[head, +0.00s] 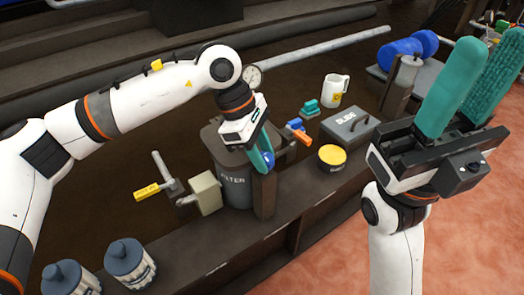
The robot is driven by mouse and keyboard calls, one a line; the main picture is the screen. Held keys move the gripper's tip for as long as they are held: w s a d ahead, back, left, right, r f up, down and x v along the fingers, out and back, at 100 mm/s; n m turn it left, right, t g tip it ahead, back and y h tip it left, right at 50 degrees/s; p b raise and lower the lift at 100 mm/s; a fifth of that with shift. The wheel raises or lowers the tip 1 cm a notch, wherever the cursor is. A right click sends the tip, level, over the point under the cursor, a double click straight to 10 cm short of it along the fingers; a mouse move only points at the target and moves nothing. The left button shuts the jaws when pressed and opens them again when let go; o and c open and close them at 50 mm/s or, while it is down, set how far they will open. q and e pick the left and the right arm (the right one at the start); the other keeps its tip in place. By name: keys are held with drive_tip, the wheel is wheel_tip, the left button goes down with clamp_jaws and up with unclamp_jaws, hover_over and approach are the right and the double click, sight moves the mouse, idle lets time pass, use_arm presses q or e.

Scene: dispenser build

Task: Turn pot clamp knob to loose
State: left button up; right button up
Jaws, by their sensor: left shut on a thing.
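A dark grey pot marked FILTER (232,185) stands in the middle of the bench, behind a brown post (263,202). My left gripper (265,163) points down at the top of this post, at the pot's right side. Its teal fingers are shut on a small blue knob (268,158), which seems to be the pot clamp knob. The fingers hide most of it, so its turn position cannot be told. My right gripper (480,75) is raised at the right, pointing up, with its two teal fingers wide apart and empty.
A yellow-handled lever (147,191) and a beige box (206,192) are left of the pot. A blue-and-orange valve handle (298,131), a yellow tin (332,157), a grey SLIDE case (350,126) and a white mug (335,89) are to its right. Blue-grey bottles (130,262) stand front left.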

use_arm(q)
drive_tip(key=o, duration=1)
drive_tip(key=shift+c, duration=0.2)
